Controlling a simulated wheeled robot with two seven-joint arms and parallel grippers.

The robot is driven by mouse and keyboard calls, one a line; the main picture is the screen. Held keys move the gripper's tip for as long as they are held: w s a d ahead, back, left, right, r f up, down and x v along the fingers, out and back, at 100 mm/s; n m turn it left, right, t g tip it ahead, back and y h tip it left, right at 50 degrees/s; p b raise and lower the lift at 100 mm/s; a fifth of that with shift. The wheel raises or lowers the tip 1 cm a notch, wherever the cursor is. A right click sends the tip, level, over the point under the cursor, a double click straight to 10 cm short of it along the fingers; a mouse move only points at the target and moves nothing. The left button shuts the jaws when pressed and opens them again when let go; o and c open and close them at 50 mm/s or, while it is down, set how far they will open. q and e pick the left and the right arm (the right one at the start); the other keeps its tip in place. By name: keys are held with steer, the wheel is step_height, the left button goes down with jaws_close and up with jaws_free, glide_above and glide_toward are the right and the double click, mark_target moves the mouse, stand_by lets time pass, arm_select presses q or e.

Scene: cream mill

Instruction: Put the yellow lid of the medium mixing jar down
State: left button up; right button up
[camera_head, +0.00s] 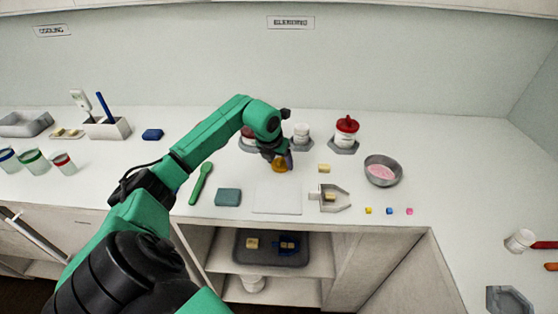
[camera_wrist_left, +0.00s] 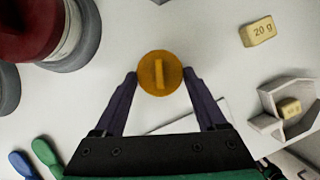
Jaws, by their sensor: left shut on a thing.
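The yellow lid (camera_head: 279,165) is a round amber disc with a raised bar handle. My left gripper (camera_head: 277,158) is shut on it, above the white worktop near the white board. In the left wrist view the lid (camera_wrist_left: 160,73) sits between the two dark fingertips (camera_wrist_left: 160,78), bar side facing the camera. I cannot tell whether its underside touches the surface. A white jar (camera_head: 301,133) with no coloured lid showing stands behind, to the right of the gripper. A red-lidded jar (camera_head: 346,130) stands further right, and another jar (camera_head: 248,136) is partly hidden by my arm.
A white board (camera_head: 277,200) lies in front of the gripper. A scoop (camera_head: 331,199) holding a yellowish block, a loose block (camera_head: 324,168) and a steel bowl (camera_head: 383,170) are to the right. A green spoon (camera_head: 201,184) and a teal block (camera_head: 228,197) lie left.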

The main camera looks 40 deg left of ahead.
arm_select(q)
steer(key=o, duration=1.2)
steer(key=shift+a+f, duration=0.1)
steer(key=shift+f, duration=0.05)
steer(key=shift+o, duration=0.2)
steer(key=shift+r+p, duration=0.3)
steer(key=shift+p, duration=0.05)
steer(key=b+v, duration=0.2)
steer(key=v, duration=0.9)
steer(key=shift+r, duration=0.4)
steer(key=shift+s, duration=0.15)
